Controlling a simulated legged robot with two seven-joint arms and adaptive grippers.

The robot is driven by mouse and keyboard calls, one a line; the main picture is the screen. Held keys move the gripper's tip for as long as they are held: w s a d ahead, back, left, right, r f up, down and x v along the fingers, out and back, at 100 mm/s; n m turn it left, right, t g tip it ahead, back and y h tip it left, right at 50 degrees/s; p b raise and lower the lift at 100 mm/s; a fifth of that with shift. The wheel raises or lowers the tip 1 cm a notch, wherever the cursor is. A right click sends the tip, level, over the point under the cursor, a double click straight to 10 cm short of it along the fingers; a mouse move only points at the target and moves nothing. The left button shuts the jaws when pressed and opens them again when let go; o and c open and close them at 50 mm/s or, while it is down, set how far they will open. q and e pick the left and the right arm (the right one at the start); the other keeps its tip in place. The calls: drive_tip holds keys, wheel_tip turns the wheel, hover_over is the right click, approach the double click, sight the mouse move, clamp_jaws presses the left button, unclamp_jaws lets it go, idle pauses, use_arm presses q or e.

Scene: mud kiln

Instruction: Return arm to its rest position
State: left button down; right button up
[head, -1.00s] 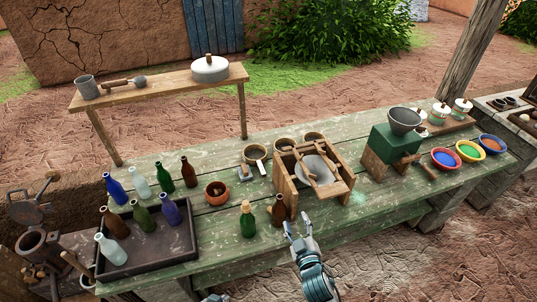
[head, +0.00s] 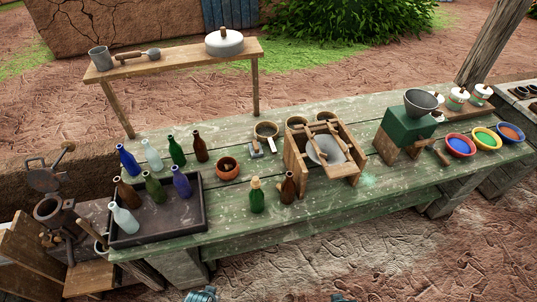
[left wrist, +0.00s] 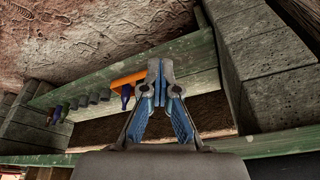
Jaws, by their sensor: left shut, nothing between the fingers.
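My left gripper (left wrist: 160,78) shows in the left wrist view with its fingertips together and nothing between them. It is near the bench's side, close to a stone leg, and touches nothing that I can make out. In the head view only a small piece of my left arm shows at the bottom edge. A tiny dark piece of my right side shows at the bottom edge, right of centre. The right gripper's fingers cannot be seen.
The green bench (head: 340,211) holds a bottle tray (head: 157,238), a wooden frame (head: 296,165), a grinder (head: 408,130) and colour bowls (head: 486,138). A wooden shelf (head: 180,64) stands behind.

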use_arm(q)
drive_tip(key=s+f+g, duration=0.1)
drive_tip(key=s+f, duration=0.3)
drive_tip(key=f, duration=0.7)
drive_tip(key=s+f, duration=0.3)
drive_tip(key=f, duration=0.9)
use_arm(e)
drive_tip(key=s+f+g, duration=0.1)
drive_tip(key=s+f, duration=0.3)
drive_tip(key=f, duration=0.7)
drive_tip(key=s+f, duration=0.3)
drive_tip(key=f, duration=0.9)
use_arm(q)
drive_tip(key=s+a+f, duration=0.1)
drive_tip(key=s+f, duration=0.3)
drive_tip(key=s, duration=0.3)
drive_tip(key=s+a+f+g, duration=0.1)
drive_tip(key=s+a+f, duration=0.1)
drive_tip(key=s+f, duration=0.3)
drive_tip(key=shift+s+a, duration=0.15)
drive_tip(key=shift+s, duration=0.9)
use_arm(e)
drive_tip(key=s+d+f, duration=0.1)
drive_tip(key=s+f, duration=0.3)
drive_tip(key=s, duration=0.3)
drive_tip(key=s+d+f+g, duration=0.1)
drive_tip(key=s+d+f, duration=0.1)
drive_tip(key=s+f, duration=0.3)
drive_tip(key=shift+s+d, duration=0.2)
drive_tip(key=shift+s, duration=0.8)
